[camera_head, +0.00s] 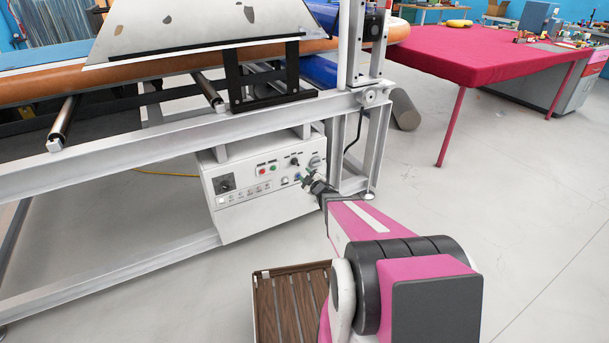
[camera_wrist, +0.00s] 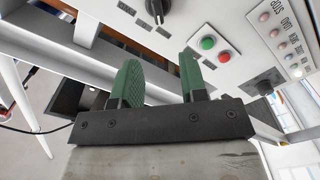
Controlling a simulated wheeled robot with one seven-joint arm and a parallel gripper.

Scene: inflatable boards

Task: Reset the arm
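My gripper (camera_head: 312,180) reaches forward from my pink and black arm and is just in front of the right part of a white control box (camera_head: 240,200). In the wrist view its two green fingers (camera_wrist: 160,75) stand apart with nothing between them. Beyond them the box's panel shows tilted, with a green button (camera_wrist: 207,43), a red button (camera_wrist: 224,57) and a black knob (camera_wrist: 158,8). I cannot tell whether a fingertip touches the panel; a gap seems to show.
The box hangs under a grey metal machine frame (camera_head: 150,135), whose beam and post are close to my gripper. A brown slatted wooden crate (camera_head: 290,305) is at the bottom, left of my arm. A table with a red cloth (camera_head: 480,55) stands back right. Floor (camera_head: 540,200) at right is clear.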

